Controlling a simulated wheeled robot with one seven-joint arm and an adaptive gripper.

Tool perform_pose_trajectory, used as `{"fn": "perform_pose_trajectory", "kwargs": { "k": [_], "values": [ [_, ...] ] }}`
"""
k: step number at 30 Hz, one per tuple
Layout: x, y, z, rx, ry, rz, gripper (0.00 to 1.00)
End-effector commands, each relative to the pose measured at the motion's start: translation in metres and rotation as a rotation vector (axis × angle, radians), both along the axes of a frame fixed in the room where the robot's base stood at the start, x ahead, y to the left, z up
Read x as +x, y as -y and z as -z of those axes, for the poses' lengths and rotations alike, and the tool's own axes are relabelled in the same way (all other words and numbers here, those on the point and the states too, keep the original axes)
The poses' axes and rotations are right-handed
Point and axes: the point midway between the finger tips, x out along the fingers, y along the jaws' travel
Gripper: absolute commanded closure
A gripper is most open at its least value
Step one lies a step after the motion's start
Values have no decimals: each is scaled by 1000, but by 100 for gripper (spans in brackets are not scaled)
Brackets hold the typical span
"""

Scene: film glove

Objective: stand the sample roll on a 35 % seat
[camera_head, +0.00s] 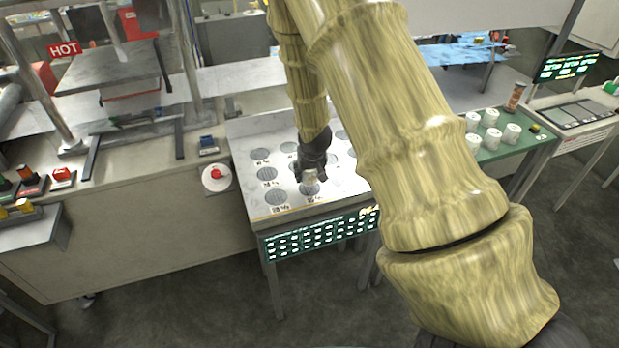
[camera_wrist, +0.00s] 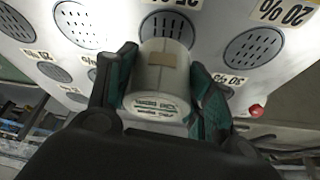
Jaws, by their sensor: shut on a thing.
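My gripper (camera_head: 312,165) is shut on the sample roll (camera_head: 310,178), a pale cylinder with a tan patch. In the wrist view, the roll (camera_wrist: 158,75) sits between the two green-lined fingers of my gripper (camera_wrist: 163,88), its printed end facing the camera. The white plate (camera_head: 240,135) carries round dark seats with percent labels. One seat (camera_wrist: 167,25) shows just beyond the roll; its label (camera_wrist: 172,3) is cut by the frame edge and I cannot read it surely. A seat (camera_wrist: 253,47) labelled 20 % lies to its right. I cannot tell whether the roll touches the plate.
A red button (camera_head: 215,174) is beside the plate's left edge. A lit green panel (camera_head: 320,233) runs along the plate's front. Several white rolls (camera_head: 490,118) stand on a green table (camera_head: 535,140) at the right. A HOT sign (camera_head: 64,50) marks the press at left.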

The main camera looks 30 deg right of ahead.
Motion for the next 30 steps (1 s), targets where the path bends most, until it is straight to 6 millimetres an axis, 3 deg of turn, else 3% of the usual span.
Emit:
{"fn": "perform_pose_trajectory", "kwargs": {
  "k": [10, 26, 27, 30],
  "values": [
    [-3, 1, 28, -1, -5, 0, 75],
    [-2, 0, 36, -1, -4, 0, 75],
    [-2, 0, 35, -1, -4, 0, 41],
    [-2, 0, 35, -1, -4, 0, 27]
  ]
}}
